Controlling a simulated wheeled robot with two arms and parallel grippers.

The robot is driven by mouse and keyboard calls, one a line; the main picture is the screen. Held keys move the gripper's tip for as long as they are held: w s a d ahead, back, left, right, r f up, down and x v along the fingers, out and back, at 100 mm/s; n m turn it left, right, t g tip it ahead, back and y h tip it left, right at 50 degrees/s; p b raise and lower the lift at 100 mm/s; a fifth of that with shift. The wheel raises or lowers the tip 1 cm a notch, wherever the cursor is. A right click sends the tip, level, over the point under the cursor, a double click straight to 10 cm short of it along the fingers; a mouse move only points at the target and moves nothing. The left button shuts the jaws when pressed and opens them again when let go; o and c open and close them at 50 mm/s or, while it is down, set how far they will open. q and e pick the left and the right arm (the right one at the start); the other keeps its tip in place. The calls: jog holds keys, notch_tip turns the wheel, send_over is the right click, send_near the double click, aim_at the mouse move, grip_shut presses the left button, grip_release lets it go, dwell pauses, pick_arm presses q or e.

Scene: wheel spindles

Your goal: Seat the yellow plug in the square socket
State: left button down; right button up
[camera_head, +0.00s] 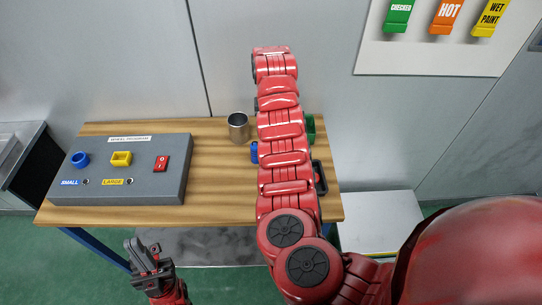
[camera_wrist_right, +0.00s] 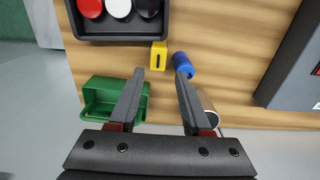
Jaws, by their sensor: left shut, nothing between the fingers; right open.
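The yellow plug (camera_wrist_right: 159,55), a small block with a dark slot, stands on the wooden table in the right wrist view. My arm hides it in the head view. My right gripper (camera_wrist_right: 160,76) is open and empty, with the plug in line with the gap just past its fingertips. The yellow square socket (camera_head: 121,158) sits on the grey panel box (camera_head: 130,190), above the LARGE label, left of a red switch. My left gripper (camera_head: 149,262) is shut and empty, low in front of the table.
A blue plug (camera_wrist_right: 184,65) stands close right of the yellow one. A metal cup (camera_head: 238,128), a green bin (camera_wrist_right: 100,97) and a black tray (camera_wrist_right: 118,36) with coloured discs surround them. The blue round socket (camera_head: 80,159) is left of the square one.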

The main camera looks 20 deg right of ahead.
notch_tip(320, 180, down, 7)
jog(key=shift+r, duration=0.1)
jog(key=shift+s+f, duration=0.1)
jog(key=shift+f, duration=0.25)
jog(key=shift+s+f+p, duration=0.2)
jog(key=shift+f+p, duration=0.7)
notch_tip(320, 180, down, 3)
jog(key=shift+d+r, duration=0.1)
jog(key=shift+r, duration=0.1)
jog(key=shift+w, duration=0.1)
grip_shut()
